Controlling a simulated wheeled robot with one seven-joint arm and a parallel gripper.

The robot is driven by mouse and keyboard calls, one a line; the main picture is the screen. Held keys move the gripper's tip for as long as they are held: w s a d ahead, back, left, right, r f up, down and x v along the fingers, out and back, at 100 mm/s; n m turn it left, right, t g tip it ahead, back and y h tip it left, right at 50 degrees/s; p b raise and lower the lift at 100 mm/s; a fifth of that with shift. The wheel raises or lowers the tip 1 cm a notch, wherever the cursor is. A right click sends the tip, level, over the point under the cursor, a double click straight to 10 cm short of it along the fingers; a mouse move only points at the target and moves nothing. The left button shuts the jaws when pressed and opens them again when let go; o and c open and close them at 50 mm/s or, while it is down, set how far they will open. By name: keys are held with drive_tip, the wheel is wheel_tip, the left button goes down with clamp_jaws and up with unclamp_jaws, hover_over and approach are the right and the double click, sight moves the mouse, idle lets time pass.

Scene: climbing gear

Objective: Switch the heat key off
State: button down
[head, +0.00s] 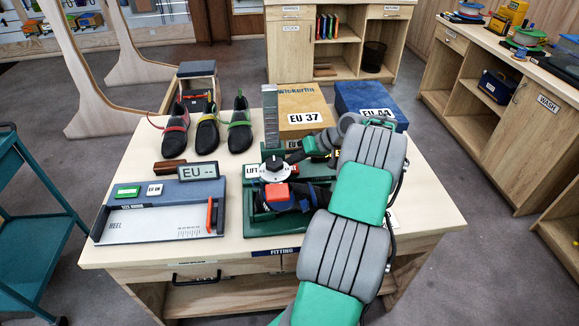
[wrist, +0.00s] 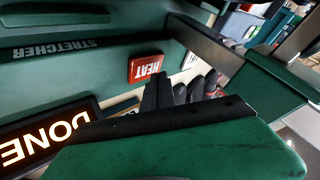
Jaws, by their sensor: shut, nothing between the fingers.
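The red heat key (wrist: 145,66), with white HEAT lettering, sits on the green stretcher (wrist: 90,75) in the wrist view. Its face looks red; I cannot tell from its tilt whether it is pressed in. My gripper's dark fingers (wrist: 160,92) are together and empty, close beside the key, with a small gap seeming to show. In the head view my gripper (head: 291,157) reaches in from the right above the green stretcher (head: 257,222), near a white dial with a black knob (head: 274,165). My arm hides part of the stretcher there, and I cannot make out the heat key.
A lit DONE sign (wrist: 45,137) is near the key. A dark shoe with a red block (head: 277,192) sits on the stretcher. A size gauge (head: 150,222), an EU display (head: 198,171), three shoes (head: 207,134) and an EU 37 box (head: 304,108) stand around it.

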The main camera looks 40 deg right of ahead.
sight(293, 169)
drive_tip(key=shift+r, duration=0.1)
wheel_tip(293, 169, up, 6)
drive_tip(key=p, duration=0.5)
idle(1.5)
